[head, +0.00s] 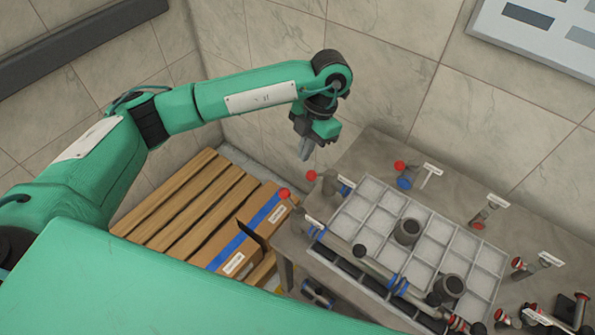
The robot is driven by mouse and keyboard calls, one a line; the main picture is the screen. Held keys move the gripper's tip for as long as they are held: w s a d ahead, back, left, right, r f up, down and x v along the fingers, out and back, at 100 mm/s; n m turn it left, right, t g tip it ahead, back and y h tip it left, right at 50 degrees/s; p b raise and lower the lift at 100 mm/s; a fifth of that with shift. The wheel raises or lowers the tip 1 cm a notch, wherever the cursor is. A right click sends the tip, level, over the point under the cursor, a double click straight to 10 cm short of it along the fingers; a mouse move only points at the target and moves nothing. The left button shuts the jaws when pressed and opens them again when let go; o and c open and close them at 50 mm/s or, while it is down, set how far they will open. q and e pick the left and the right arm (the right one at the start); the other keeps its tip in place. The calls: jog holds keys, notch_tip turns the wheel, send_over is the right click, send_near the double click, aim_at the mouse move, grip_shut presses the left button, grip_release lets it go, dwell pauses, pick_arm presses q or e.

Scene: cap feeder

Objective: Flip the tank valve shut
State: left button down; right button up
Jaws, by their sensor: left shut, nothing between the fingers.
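My left gripper (305,152) hangs from my green arm with its fingers pointing down, shut and empty. It is in the air above the left end of the grey table, apart from everything there. I cannot tell which one is the tank valve. My right gripper is out of view.
A pale compartment tray (440,228) with dark cylinders (407,231) fills much of the table (480,190). A wooden pallet (175,205) with a blue-taped cardboard box (245,235) stands left of the table. Tiled walls rise behind. The air around the gripper is clear.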

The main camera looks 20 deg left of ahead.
aim_at(291, 201)
pick_arm(q)
jog(key=p+x, duration=0.3)
jog(key=x, duration=0.6)
jog(key=shift+s+f, duration=0.15)
jog(key=shift+f, duration=0.2)
